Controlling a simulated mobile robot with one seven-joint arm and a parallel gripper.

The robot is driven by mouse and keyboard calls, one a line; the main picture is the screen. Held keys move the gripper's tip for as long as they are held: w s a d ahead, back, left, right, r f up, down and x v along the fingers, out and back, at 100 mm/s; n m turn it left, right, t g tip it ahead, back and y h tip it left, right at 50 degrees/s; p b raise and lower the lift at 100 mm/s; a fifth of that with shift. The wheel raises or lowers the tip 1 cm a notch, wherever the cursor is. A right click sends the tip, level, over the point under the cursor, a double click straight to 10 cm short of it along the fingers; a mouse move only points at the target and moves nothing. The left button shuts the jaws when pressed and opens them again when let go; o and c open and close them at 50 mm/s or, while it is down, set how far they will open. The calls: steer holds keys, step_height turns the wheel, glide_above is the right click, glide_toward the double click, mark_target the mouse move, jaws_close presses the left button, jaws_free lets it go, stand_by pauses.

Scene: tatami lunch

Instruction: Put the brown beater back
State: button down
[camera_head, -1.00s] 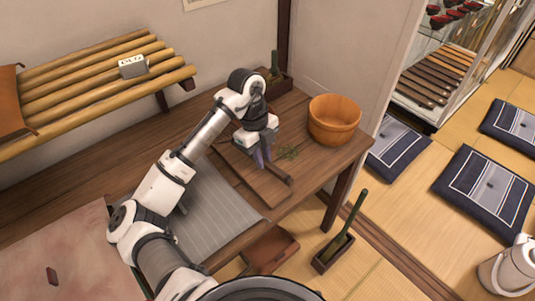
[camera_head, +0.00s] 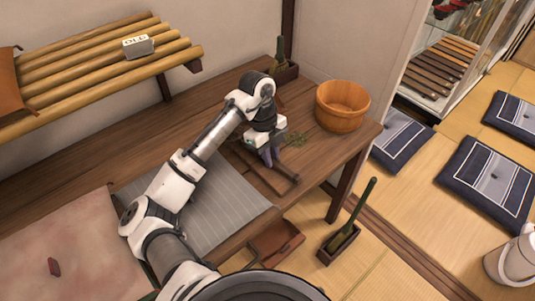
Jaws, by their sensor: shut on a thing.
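My gripper (camera_head: 270,160) is over the dark wooden table, low above a brown wooden board (camera_head: 262,178). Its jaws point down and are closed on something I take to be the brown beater. The jaws and my arm hide most of it. A dark brown bar end (camera_head: 294,179) shows at the right end of the board, just right of the fingertips. I cannot tell whether it belongs to the held beater or to the board.
A small box with a green upright thing (camera_head: 282,70) stands behind. A similar box (camera_head: 340,242) and a brown pan (camera_head: 276,244) are on the floor.

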steer(key=c, duration=1.3)
jaws_free()
